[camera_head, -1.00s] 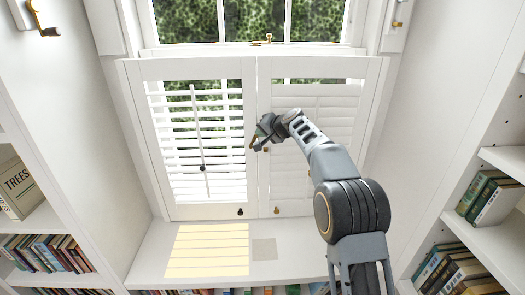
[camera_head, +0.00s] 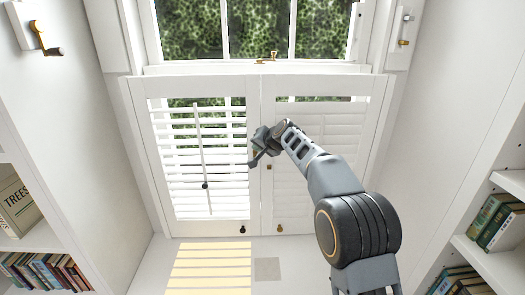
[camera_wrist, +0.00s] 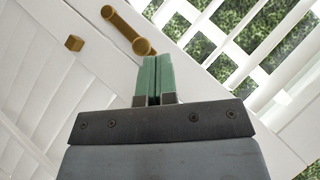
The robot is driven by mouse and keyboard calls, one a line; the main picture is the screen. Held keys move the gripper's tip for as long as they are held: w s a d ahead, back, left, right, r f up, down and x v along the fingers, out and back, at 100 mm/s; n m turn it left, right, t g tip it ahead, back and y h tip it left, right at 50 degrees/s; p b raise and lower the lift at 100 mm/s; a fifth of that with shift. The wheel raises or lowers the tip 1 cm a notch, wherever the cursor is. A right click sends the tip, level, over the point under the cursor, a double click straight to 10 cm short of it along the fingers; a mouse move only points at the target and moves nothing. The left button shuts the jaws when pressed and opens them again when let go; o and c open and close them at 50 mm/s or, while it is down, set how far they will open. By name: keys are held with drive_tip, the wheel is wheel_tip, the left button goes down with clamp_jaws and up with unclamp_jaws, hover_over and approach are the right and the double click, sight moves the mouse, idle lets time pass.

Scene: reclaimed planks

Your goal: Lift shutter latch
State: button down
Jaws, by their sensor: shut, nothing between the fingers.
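The brass latch bar (camera_wrist: 125,29) is on the stile of the left shutter (camera_head: 255,205). In the wrist view it lies roughly along the stile, with a round knob at its near end. A small brass block (camera_wrist: 74,43) sits apart from it on the right shutter; it also shows in the head view (camera_head: 269,166). My gripper (camera_wrist: 152,62) is shut and empty, its green fingertips close by the bar's near end; I cannot tell whether they touch. In the head view my gripper (camera_head: 254,160) is in front of the seam and hides the bar.
The left shutter's slats are open, the right one's closed. A black knob (camera_head: 242,230) and a brass knob (camera_head: 280,228) sit at the shutter bottoms. A brass window catch (camera_head: 266,58) is above. Bookshelves with books (camera_head: 45,272) flank the alcove.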

drive_tip(key=shift+r, duration=0.4)
drive_tip(key=shift+d, duration=0.1)
drive_tip(key=w+r+b+v, duration=0.1)
drive_tip(key=w+r+v, duration=0.1)
drive_tip(key=v, duration=1)
drive_tip(key=shift+s+d+r+b, duration=0.15)
drive_tip(key=shift+s+d+b, duration=0.15)
drive_tip(key=shift+d, duration=0.25)
